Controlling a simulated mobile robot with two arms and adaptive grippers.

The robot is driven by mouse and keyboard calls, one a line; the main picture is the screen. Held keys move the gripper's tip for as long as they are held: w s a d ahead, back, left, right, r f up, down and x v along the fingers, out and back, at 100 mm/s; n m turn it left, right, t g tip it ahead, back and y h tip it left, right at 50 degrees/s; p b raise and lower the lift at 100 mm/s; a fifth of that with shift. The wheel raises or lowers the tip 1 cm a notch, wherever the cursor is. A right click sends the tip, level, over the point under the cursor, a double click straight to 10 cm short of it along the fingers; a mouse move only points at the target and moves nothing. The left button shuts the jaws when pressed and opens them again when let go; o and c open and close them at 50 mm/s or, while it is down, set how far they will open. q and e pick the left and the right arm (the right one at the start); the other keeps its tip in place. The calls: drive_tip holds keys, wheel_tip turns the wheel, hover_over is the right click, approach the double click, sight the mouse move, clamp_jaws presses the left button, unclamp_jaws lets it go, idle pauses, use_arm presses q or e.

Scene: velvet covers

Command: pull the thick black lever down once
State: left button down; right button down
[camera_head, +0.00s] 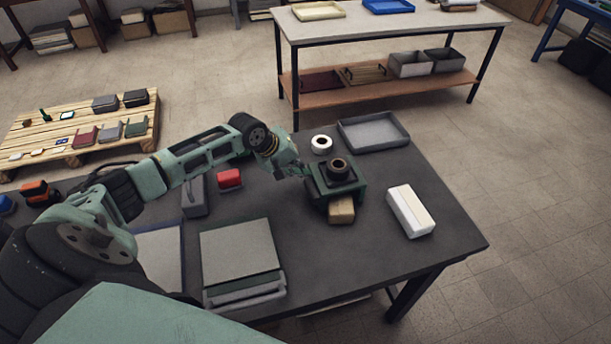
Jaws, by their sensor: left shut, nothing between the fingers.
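A small dark green device (322,186) with a black round part (339,165) on top stands on the dark table. I cannot clearly make out a thick black lever on it; it may be hidden by my gripper or too small to tell. My left gripper (305,173) is shut and empty at the left side of the device, close to it. I cannot tell whether they touch. A tan block (341,211) sits at the front of the device. My right gripper is not in view.
On the dark table (330,262) are a white box (410,211), a grey tray (373,132), a white roll (321,144), a red block (229,179) and flat grey covers (238,254). The table is clear between the covers and white box. A pallet (140,134) stands left.

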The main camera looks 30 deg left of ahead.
sight(312, 164)
use_arm(q)
drive_tip(key=shift+s+d+f, duration=0.3)
drive_tip(key=shift+d+f, duration=0.3)
drive_tip(key=shift+d, duration=0.2)
drive_tip(key=shift+w+d+r+p, duration=0.1)
drive_tip(key=shift+w+r+p, duration=0.15)
drive_tip(key=shift+r+p, duration=0.4)
drive_tip(key=shift+w+r+p, duration=0.3)
drive_tip(key=shift+r+p, duration=0.3)
drive_tip(key=shift+w+d+r+p, duration=0.1)
drive_tip(key=shift+w+r+p, duration=0.15)
drive_tip(key=shift+r+p, duration=0.4)
drive_tip(key=shift+a, duration=0.1)
drive_tip(key=r+p, duration=0.1)
drive_tip(key=a+r+p, duration=0.1)
drive_tip(key=r, duration=0.1)
drive_tip(key=w+a+r+p, duration=0.1)
drive_tip(key=shift+w+r, duration=0.1)
drive_tip(key=shift+r, duration=0.3)
